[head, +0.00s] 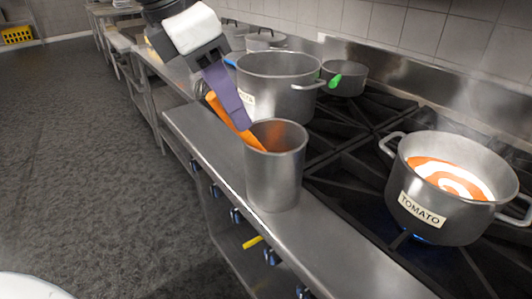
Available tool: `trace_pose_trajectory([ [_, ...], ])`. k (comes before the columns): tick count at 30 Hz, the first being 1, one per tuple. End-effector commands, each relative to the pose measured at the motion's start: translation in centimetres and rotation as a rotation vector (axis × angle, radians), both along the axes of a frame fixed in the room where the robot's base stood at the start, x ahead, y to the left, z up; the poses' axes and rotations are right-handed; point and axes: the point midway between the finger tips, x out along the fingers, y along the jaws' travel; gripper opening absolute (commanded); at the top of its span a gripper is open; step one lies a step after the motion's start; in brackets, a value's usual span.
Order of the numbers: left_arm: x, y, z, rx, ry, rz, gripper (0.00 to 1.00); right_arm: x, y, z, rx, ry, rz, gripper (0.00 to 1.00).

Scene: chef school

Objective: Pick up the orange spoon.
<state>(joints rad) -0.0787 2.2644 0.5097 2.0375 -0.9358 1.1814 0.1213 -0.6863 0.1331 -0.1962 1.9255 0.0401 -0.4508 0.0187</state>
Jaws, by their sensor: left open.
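The orange spoon (249,138) leans in a tall metal container (274,180) on the steel counter ledge, its handle sticking out to the upper left. The lower end of the spoon is hidden inside the container. My left gripper (238,118) reaches down from the top at the handle, just above and left of the container's rim. Its purple finger covers part of the handle. The gripper is open; I cannot tell whether it touches the spoon. My right gripper is not in view.
A pot labelled TOMATO (446,222), with orange and white contents, stands on the stove at the right. A large pot (277,84) stands close behind the container, with a small pan (346,80) farther right. The floor (80,150) at left is clear.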

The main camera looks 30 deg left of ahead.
Motion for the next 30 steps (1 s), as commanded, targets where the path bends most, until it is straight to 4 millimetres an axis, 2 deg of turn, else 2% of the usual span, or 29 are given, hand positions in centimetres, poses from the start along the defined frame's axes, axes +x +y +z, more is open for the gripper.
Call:
trace_pose_trajectory([
  [5, 0.4, -0.1, -1.2, -0.003, 0.002, 0.002, 0.40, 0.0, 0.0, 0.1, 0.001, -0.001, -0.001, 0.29],
  [14, 1.5, -0.5, -5.2, -0.004, 0.002, 0.003, 0.40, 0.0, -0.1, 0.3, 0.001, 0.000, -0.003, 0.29],
  [23, 1.8, -0.6, -5.6, -0.006, -0.002, 0.003, 0.40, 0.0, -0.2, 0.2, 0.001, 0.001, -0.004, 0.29],
  [30, 1.8, -0.6, -5.6, -0.006, -0.002, 0.003, 0.00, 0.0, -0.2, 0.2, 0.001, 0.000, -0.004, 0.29],
])
